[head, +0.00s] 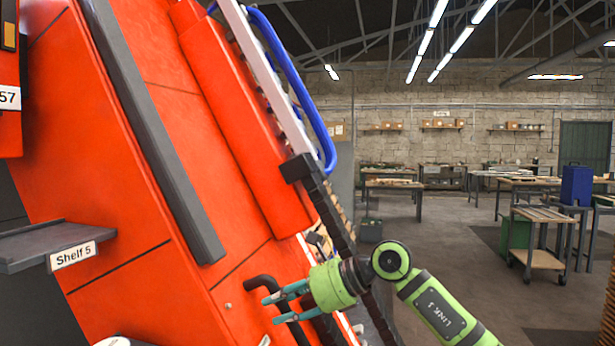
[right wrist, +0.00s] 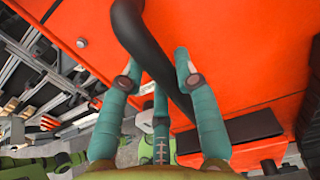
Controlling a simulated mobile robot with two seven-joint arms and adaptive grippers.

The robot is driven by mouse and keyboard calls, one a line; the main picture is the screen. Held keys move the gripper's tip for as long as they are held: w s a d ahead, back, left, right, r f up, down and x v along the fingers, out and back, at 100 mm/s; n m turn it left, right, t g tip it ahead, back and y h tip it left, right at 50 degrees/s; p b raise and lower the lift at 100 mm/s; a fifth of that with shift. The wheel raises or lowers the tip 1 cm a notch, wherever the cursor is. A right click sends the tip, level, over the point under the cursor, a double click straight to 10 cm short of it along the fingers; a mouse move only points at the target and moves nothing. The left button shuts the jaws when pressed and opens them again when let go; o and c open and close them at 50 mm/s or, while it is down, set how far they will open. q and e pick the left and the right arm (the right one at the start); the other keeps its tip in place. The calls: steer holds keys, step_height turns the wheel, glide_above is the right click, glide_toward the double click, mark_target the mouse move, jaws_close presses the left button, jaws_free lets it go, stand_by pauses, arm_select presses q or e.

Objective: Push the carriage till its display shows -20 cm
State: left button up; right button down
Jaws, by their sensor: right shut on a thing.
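A large orange machine body (head: 150,130) fills the left of the head view, tilted in the picture. A bent black handle (head: 260,283) stands out from its lower face. My right gripper (head: 273,309) is shut on this handle. In the right wrist view, the black handle (right wrist: 150,40) runs between the teal fingers (right wrist: 158,64), with the orange face behind it. I cannot tell for sure which orange part is the carriage. No display with a centimetre reading can be made out. My left gripper is not in view.
A grey shelf (head: 40,246) labelled "Shelf 5" juts out at the left. A cut-off plate reading "57" (head: 9,97) is above it. A dark bar (head: 160,140) crosses the orange face. Workbenches and a trolley (head: 540,240) stand far right, with open floor before them.

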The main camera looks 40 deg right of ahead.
steer(key=w+d+p, duration=0.2)
steer(key=w+d, duration=0.1)
steer(key=w+d+p, duration=0.1)
steer(key=w+d, duration=0.1)
steer(key=shift+f, duration=0.35)
stand_by(0.8)
steer(key=shift+s, duration=0.1)
steer(key=shift+s+a, duration=0.2)
steer(key=shift+s, duration=0.05)
steer(key=c, duration=0.9)
jaws_free()
steer(key=shift+s, duration=0.1)
steer(key=shift+o, duration=1.1)
steer(key=shift+a+r, duration=0.2)
steer(key=shift+r, duration=0.1)
steer(key=shift+d, duration=0.35)
steer(key=shift+r, duration=0.1)
